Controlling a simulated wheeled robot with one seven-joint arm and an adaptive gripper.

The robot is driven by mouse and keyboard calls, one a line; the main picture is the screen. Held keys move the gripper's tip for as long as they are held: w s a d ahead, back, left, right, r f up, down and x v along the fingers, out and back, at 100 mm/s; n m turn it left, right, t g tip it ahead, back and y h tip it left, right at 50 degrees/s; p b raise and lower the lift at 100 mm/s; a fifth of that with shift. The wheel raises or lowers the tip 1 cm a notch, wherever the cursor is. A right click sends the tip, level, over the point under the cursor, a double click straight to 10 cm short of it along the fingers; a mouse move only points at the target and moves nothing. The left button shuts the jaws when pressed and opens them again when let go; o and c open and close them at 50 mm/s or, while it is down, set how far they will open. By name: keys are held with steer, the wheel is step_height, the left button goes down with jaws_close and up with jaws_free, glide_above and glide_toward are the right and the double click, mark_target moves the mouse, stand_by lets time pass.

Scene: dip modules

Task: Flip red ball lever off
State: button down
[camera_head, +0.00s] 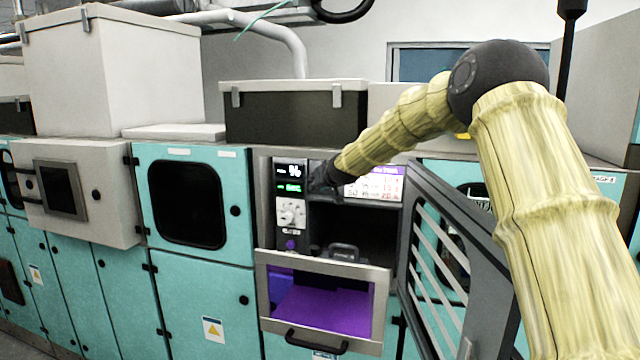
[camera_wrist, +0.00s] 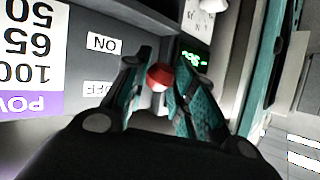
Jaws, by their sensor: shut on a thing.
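The red ball lever (camera_wrist: 159,80) shows in the wrist view as a small red ball with a pale part at its lower side. The two fingers of my gripper (camera_wrist: 162,66) are on either side of it and shut on it. An ON label (camera_wrist: 103,43) and an OFF label (camera_wrist: 100,88) are on the grey panel to its left; this view is upside down. In the head view my gripper (camera_head: 322,180) is at the grey machine's upper opening, and the ball cannot be made out there.
A panel with a green display (camera_head: 289,188) and knobs stands left of my gripper. Below it is a pulled-out drawer with a purple floor (camera_head: 325,308). A slatted door (camera_head: 440,260) stands open on the right. A white sign (camera_head: 374,187) is behind my wrist.

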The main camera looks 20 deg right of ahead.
steer(key=shift+r, duration=0.2)
steer(key=c, duration=1.5)
jaws_free()
steer(key=shift+c, duration=0.2)
steer(key=o, duration=0.4)
steer(key=shift+w+f, duration=0.1)
steer(key=shift+s+d, duration=0.15)
steer(key=shift+s, duration=0.05)
steer(key=v, duration=1.1)
steer(key=shift+s, duration=0.3)
